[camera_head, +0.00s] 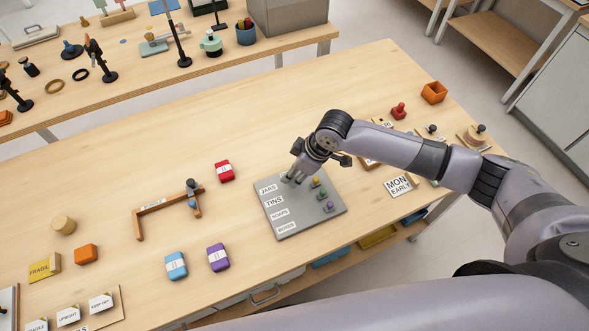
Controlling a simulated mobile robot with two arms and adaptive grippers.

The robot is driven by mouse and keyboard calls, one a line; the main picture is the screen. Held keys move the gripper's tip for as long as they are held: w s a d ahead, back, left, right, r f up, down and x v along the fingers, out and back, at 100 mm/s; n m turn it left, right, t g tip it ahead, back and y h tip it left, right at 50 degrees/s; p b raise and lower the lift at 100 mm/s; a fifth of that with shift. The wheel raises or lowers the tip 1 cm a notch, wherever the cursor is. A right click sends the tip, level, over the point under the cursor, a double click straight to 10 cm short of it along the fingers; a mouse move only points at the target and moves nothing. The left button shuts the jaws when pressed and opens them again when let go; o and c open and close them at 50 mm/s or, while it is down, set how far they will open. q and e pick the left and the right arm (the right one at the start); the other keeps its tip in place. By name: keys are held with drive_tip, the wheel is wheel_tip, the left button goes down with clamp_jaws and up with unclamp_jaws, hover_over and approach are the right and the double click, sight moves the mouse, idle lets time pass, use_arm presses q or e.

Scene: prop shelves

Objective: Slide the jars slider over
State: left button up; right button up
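A grey slider board (332,211) lies on the near table, with white labels down its left side. The top label, JARS (268,189), is readable, and TINS (273,202) is below it. My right gripper (290,180) points down at the board's top row, just right of the JARS label. It covers that row's slider, so I cannot see the knob or whether the fingers touch it. My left gripper is not in view.
A red box (224,171), purple box (218,257) and blue box (176,265) lie left of the board. A wooden frame (152,206) stands further left. A MON EARLY card (398,186) lies to the right. The table behind the board is clear.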

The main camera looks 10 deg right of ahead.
drive_tip(key=shift+f, duration=0.1)
clamp_jaws()
idle(0.4)
idle(0.5)
